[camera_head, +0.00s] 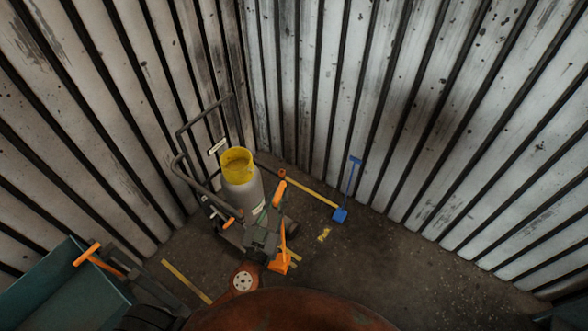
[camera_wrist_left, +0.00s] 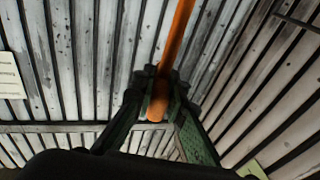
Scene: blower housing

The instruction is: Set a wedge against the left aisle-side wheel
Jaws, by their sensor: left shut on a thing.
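My left gripper (camera_head: 270,222) is shut on an orange rod-like handle (camera_head: 279,193), whose end stands out above the fingers. In the left wrist view the same handle (camera_wrist_left: 172,55) runs up between the two dark green fingers (camera_wrist_left: 158,100). An orange block (camera_head: 279,263), which looks like a wedge, shows just below the gripper; its join to the handle is hidden. A hand trolley (camera_head: 178,164) carries a grey cylinder with a yellow collar (camera_head: 236,162), left of the gripper. My arm covers much of its base, so I cannot pick out the left aisle-side wheel.
A blue long-handled shovel (camera_head: 341,214) leans at the right wall. Yellow strips (camera_head: 187,281) mark the floor. A teal bin (camera_head: 45,290) with an orange-handled item (camera_head: 88,254) stands lower left. Ribbed metal walls close the corner. The floor at right (camera_head: 410,270) is clear.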

